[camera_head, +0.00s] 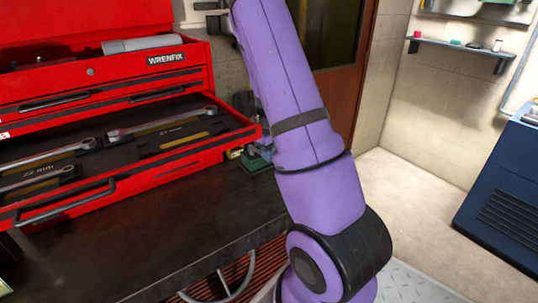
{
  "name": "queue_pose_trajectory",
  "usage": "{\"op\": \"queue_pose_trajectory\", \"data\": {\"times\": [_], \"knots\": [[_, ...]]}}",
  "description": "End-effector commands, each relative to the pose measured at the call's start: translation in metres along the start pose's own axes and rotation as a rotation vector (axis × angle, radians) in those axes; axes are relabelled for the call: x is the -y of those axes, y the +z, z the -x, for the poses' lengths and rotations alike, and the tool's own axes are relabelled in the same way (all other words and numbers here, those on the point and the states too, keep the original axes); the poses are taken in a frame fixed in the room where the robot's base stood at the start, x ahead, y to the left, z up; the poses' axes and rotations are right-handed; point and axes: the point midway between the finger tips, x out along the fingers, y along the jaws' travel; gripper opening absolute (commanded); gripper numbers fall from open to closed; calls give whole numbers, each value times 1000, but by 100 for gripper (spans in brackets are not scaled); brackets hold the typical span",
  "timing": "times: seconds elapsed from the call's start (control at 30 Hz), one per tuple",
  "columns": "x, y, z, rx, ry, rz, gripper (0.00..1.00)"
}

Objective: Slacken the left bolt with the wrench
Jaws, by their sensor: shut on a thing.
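An open drawer (205,152) of the red tool chest holds several wrenches in dark trays. One long wrench (165,122) lies beside a label that seems to read 21 mm. Another wrench (48,158) lies further left, and a third wrench (38,180) lies below it by a label that seems to read 22 mm. My purple arm crosses the middle of the view and leaves it at the top and bottom. My gripper and whatever it holds are out of view. No motor or bolt can be made out.
The red tool chest (90,72) stands on a dark workbench (170,225). A small green object (256,161) sits partly behind my arm. A blue cabinet (505,190) stands at right, below a wall shelf (460,46). The floor (410,195) between shows clear.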

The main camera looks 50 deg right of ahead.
Motion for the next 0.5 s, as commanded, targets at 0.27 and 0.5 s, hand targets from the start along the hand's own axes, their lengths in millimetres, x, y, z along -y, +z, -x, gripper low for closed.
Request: {"op": "queue_pose_trajectory", "data": {"times": [0.27,0.5], "knots": [[14,2,0,1,-2,143,0],[18,2,0,1,-1,198,0]]}}
